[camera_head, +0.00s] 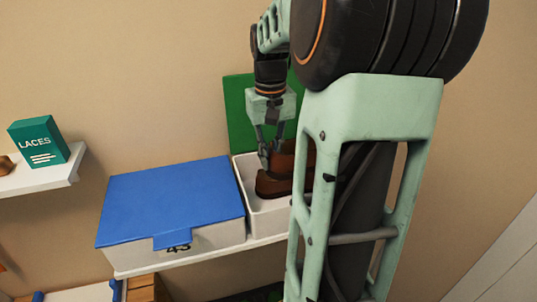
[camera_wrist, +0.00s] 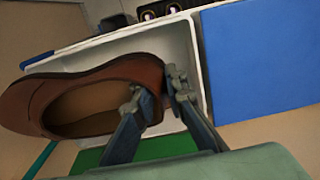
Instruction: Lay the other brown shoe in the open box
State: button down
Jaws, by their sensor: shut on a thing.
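The brown shoe (camera_wrist: 85,95) is in my gripper (camera_wrist: 158,90), which is shut on the shoe's wall at one end in the wrist view. The head view shows the shoe (camera_head: 272,184) at the opening of the white open box (camera_head: 266,222), with my gripper (camera_head: 268,155) above it. The box (camera_wrist: 190,50) also shows in the wrist view, beneath and beyond the shoe; the visible part of its inside is bare. The shoe and my arm hide the rest, so I cannot tell whether the shoe touches the floor of the box or whether another shoe lies there.
The box's green lid (camera_head: 238,112) stands open at the back. A closed box with a blue lid (camera_head: 170,200) sits close on the left. A teal laces box (camera_head: 38,142) stands on a white shelf (camera_head: 50,180) at far left. My arm covers the right side.

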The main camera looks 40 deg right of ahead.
aim_at(270, 169)
jog(key=shift+f+b, duration=5.95)
jog(key=shift+f, duration=3)
jog(key=c, duration=1.9)
grip_release()
jog(key=shift+o, duration=0.8)
jog(key=shift+o, duration=1.4)
notch_tip(270, 169, up, 14)
jog(key=p, duration=1.1)
jog(key=shift+p, duration=0.3)
